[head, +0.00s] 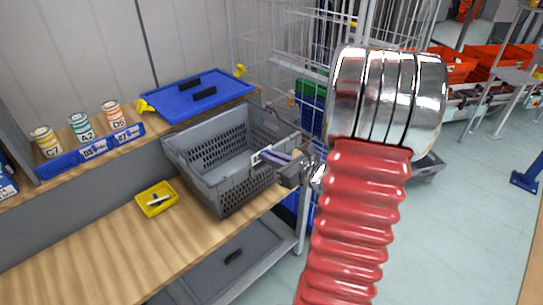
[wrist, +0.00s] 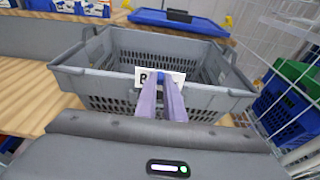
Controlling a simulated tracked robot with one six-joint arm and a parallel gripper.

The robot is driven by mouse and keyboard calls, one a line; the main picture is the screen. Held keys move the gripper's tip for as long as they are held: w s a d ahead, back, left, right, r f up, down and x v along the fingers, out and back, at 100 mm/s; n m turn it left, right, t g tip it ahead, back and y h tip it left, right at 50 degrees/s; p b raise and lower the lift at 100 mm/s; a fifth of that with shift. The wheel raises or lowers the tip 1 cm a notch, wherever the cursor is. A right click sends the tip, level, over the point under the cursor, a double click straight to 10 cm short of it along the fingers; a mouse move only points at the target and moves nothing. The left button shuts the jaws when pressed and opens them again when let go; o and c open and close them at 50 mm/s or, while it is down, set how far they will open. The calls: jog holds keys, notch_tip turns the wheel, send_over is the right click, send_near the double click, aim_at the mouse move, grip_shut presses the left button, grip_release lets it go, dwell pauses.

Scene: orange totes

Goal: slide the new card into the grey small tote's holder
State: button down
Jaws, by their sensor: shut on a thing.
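The grey small tote (head: 190,169) stands on the wooden bench, open and seemingly empty where I can see in. It also fills the middle of the wrist view (wrist: 215,98). My gripper (head: 266,155), with pale purple fingers, is shut on a white card (wrist: 142,76) with a dark letter, partly hidden by the fingertips (wrist: 161,80). The card (head: 257,157) is at the tote's near right wall. I cannot tell whether it touches the wall or sits in a holder. The holder itself is hidden or too small to make out.
A yellow tray (head: 147,205) with a small light item lies left of the tote. A blue lid (head: 215,90) lies behind it. Several labelled cans (head: 81,127) stand by a blue label rail (head: 62,162). A wire cage (head: 262,50) stands close at the back right.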

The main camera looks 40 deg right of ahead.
jog(key=shift+f, duration=1.6)
dwell(0.3)
jog(key=c, duration=1.8)
grip_release()
jog(key=v, duration=1.3)
jog(key=shift+s, duration=0.35)
jog(key=shift+a, duration=0.1)
